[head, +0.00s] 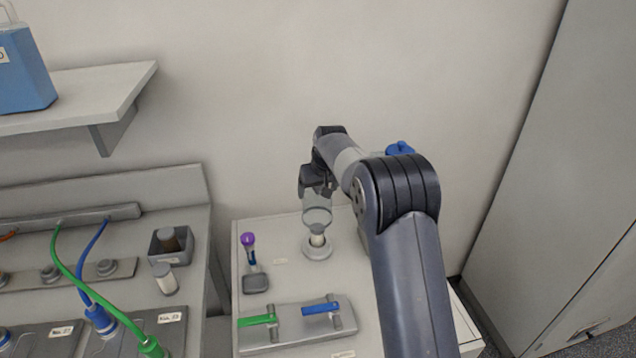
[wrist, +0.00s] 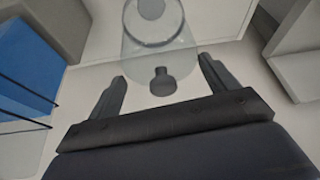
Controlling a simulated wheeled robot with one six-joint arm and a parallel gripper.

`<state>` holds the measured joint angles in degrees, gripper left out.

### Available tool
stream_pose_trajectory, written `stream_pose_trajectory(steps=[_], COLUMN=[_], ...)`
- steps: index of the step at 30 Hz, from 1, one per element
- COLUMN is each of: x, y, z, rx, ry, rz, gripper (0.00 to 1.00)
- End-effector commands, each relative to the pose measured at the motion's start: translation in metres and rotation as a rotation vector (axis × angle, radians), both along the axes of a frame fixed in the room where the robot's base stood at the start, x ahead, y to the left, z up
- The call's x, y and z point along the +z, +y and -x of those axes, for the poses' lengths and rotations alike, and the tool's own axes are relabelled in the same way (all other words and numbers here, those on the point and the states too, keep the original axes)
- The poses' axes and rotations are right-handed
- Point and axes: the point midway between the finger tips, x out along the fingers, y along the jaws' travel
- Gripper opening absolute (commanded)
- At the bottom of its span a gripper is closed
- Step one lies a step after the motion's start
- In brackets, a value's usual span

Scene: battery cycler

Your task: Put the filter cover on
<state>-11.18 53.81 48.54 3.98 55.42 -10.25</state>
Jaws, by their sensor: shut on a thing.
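The filter cover (head: 317,207) is a clear, see-through cup. My gripper (head: 318,188) is shut on it from above and holds it over the filter stand. In the wrist view the clear cover (wrist: 139,48) and its dark knob (wrist: 163,83) show between the two fingers of my gripper (wrist: 162,76). Below the cover, a pale filter (head: 317,239) stands upright in a round grey base (head: 317,253). The cover's lower edge looks close to the filter's top in the head view. I cannot tell whether they touch. The round base also shows through the cover in the wrist view.
A purple-topped item (head: 248,240) stands left of the base. A plate with a green handle (head: 258,320) and a blue handle (head: 321,308) lies in front. At left are cables and a dark bin (head: 171,243). The wall is close behind, and a tall cabinet (head: 560,200) stands at right.

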Motion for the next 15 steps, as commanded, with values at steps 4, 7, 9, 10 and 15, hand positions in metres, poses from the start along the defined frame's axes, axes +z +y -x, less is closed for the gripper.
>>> stream_pose_trajectory(steps=[4, 7, 9, 10, 15], x=[-0.005, -0.010, -0.014, -0.016, -0.029], y=[0.000, 0.000, 0.000, 0.000, 0.000], z=[0.000, 0.000, 0.000, 0.000, 0.000], rx=[0.000, 0.000, 0.000, 0.000, 0.000], ry=[0.000, 0.000, 0.001, 0.001, 0.001], rz=[0.000, 0.000, 0.000, 0.000, 0.000], gripper=[0.40, 0.40, 0.40, 0.40, 0.40])
